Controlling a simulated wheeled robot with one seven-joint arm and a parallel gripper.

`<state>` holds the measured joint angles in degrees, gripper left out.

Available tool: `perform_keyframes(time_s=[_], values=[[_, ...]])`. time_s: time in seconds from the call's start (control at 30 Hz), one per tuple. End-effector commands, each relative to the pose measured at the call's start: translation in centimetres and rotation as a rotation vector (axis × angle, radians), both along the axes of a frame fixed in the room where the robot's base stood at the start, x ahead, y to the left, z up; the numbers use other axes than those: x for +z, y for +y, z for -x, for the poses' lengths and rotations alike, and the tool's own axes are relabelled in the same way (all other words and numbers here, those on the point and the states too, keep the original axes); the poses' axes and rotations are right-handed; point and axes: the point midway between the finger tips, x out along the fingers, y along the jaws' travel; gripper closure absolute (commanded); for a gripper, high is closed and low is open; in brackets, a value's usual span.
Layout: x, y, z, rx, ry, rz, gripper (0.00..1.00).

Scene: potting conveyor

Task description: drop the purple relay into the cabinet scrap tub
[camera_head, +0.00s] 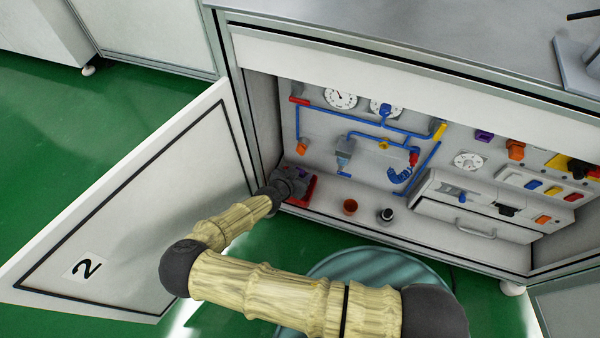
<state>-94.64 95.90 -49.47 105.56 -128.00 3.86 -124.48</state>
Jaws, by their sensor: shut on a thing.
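A low red tub (309,191) stands on the cabinet floor in the left inner corner. My gripper (299,178) reaches in from the front, at and partly over this tub. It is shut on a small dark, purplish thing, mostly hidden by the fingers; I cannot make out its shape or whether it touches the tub. A purple block (484,135) sits on the cabinet's back panel at the right, well away from my gripper. I cannot tell which of the two is the relay.
The cabinet door (150,190), marked 2, stands open at the left. Blue pipes (360,117) and gauges (341,98) cover the back panel. A drawer unit (470,222) stands at the right.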

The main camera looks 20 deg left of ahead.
Motion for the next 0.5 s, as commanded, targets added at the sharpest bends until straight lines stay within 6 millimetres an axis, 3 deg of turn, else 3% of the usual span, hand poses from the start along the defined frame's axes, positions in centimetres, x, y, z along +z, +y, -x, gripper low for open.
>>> perform_keyframes(time_s=[0.5], values=[[-4.4,0.0,0.0,-0.001,0.000,-0.001,0.82]])
